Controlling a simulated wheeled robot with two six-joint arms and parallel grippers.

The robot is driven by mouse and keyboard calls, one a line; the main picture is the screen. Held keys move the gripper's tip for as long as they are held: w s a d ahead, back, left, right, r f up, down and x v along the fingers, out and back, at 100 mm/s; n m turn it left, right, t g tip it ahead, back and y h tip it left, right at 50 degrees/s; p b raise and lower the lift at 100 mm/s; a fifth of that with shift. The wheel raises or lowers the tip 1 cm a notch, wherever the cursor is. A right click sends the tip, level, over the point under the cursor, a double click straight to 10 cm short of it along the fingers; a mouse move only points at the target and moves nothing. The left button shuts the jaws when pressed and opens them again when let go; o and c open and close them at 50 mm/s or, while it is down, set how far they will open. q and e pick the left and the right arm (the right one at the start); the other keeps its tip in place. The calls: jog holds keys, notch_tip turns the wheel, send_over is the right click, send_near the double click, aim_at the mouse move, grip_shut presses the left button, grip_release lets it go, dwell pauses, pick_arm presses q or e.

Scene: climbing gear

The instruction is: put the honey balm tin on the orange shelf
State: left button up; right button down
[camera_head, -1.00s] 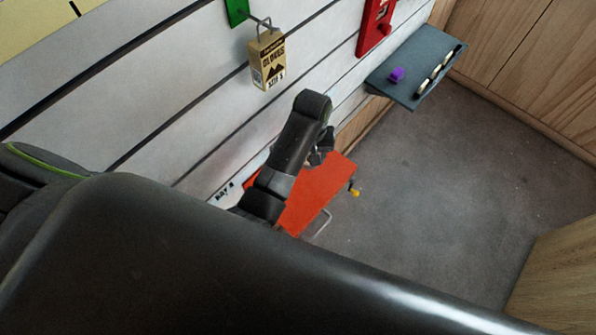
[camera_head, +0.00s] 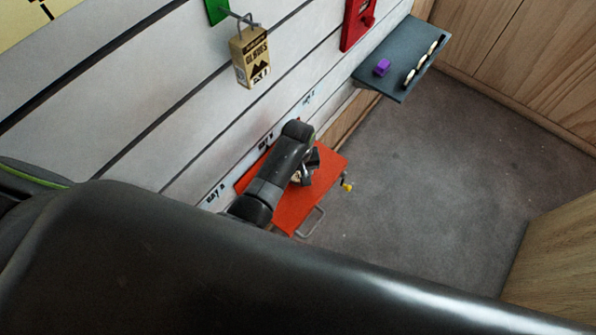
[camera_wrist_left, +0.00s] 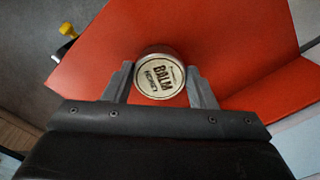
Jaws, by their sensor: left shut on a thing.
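The honey balm tin (camera_wrist_left: 160,77) is a small round tin with a cream label that reads BALM in the left wrist view. My left gripper (camera_wrist_left: 160,84) is shut on it, one finger on each side. The orange shelf (camera_wrist_left: 225,40) fills much of that view behind the tin. In the head view the shelf (camera_head: 322,178) sits low on the slatted wall, and my left gripper (camera_head: 303,177) is over it, partly hidden by my arm. I cannot tell whether the tin touches the shelf. My right gripper is not in view.
A grey shelf (camera_head: 402,52) with a purple item (camera_head: 382,67) and a row of small pale-and-dark pieces is farther along the wall. A yellow-ended peg (camera_head: 347,186) and a metal loop (camera_head: 310,222) are at the shelf's outer edge.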

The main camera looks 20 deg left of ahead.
aim_at(298, 176)
pick_arm(q)
jog(key=o, duration=1)
jog(key=shift+f, duration=0.1)
notch_tip(298, 176, up, 12)
jog(key=shift+r+p, duration=0.15)
jog(key=shift+p, duration=0.45)
jog(key=shift+s, duration=0.1)
